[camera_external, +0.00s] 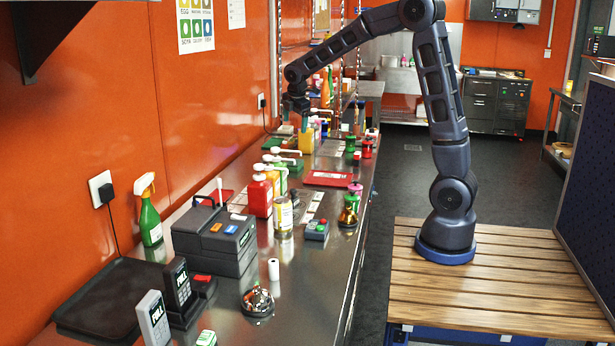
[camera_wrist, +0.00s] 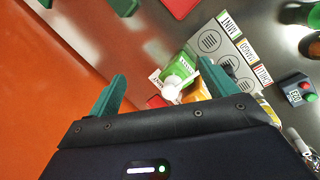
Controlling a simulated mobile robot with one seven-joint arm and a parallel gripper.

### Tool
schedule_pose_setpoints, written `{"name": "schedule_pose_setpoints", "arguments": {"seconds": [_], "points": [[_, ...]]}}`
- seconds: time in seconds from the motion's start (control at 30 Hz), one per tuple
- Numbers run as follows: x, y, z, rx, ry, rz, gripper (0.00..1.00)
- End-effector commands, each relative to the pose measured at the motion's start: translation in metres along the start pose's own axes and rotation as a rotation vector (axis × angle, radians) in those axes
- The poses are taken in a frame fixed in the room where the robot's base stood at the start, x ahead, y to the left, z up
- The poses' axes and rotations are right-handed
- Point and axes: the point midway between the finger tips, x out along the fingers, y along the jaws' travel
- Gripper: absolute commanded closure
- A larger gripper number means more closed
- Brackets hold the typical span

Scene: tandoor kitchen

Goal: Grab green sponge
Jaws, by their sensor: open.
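My gripper (camera_external: 296,118) is open and empty, held above the far part of the metal counter close to the orange wall. Its two teal fingers stand wide apart in the wrist view (camera_wrist: 160,88). No object is clearly recognisable as the green sponge. Small green pieces show at the top left edge of the wrist view (camera_wrist: 122,6), cut off by the frame, and I cannot tell whether one is the sponge.
A red board (camera_external: 328,178) lies toward the counter's front. Pump bottles (camera_external: 260,195) and a dark box (camera_external: 213,238) crowd the nearer counter. A green spray bottle (camera_external: 149,222) stands by the wall.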

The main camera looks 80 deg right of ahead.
Motion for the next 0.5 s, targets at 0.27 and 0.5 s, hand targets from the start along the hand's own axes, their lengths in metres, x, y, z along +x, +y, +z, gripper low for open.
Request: {"name": "schedule_pose_setpoints", "arguments": {"seconds": [0.27, 0.5], "points": [[0.085, 0.056, 0.033, -0.212, -0.078, -0.041, 0.15], [0.159, 0.091, 0.063, -0.399, -0.135, -0.087, 0.15]]}}
